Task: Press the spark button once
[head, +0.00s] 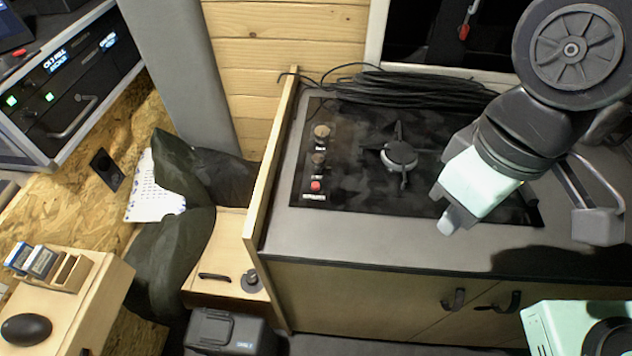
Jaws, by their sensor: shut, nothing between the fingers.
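A small red button (315,186) sits at the front left of the dark hob (345,195), with a small label below it that is too small to read. It is the only red button on the hob, and nothing covers it. Two brown knobs, a rear one (321,131) and a nearer one (318,158), stand in line behind it. My gripper (447,222) is over the front right of the hob, right of the red button and well apart from it. It points down and to the left, and its fingers are shut and empty.
A burner (399,155) with a raised support stands between the knobs and my arm. Coiled black cable (415,90) lies along the hob's back edge. A wooden partition (272,165) rises left of the hob. The grey counter front (370,228) is clear.

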